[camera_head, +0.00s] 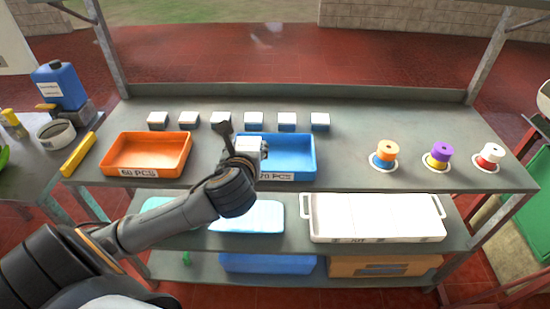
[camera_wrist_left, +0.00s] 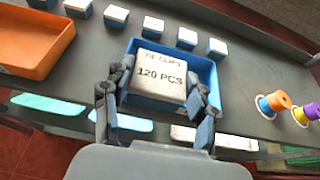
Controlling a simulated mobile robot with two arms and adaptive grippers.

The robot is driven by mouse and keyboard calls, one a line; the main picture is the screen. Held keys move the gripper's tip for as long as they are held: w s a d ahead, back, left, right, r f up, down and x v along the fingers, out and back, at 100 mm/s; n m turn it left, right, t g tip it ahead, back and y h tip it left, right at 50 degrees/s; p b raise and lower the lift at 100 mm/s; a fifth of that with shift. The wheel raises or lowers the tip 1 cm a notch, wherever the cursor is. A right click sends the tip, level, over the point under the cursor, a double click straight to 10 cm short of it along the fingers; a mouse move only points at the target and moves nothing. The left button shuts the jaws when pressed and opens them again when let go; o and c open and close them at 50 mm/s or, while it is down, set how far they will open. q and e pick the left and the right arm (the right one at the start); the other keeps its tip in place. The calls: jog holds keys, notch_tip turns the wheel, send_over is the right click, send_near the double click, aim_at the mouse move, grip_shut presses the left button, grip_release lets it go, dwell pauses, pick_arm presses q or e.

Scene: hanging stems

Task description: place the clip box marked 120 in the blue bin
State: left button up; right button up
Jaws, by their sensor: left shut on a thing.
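The clip box marked 120 PCS (camera_wrist_left: 160,77) has a white top and blue lower sides. My left gripper (camera_wrist_left: 158,84) is shut on it, one finger on each side. In the head view the box (camera_head: 250,145) is held over the left part of the blue bin (camera_head: 300,160), with the gripper (camera_head: 240,150) beside it. The blue bin also shows in the left wrist view (camera_wrist_left: 207,72), behind and around the held box. The bin's front label is partly hidden by my arm. My right gripper is not in view.
An orange bin (camera_head: 146,152) stands left of the blue bin. Several small white-topped boxes (camera_head: 287,121) line the back of the shelf. Coloured spools (camera_head: 437,155) stand on the right. A white tray (camera_head: 375,215) is on the shelf below.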

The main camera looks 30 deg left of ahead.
pick_arm(q)
jog(key=w+f, duration=0.3)
jog(key=w, duration=0.5)
send_over(273, 164)
notch_tip(273, 164, down, 6)
jog(key=shift+w+f+p, duration=0.1)
jog(key=shift+f+p, duration=0.05)
jog(key=shift+p, duration=0.3)
jog(key=shift+f, duration=1.55)
jog(key=shift+f, duration=0.1)
jog(key=o, duration=1.1)
jog(key=shift+o, duration=0.2)
jog(key=v, duration=1.2)
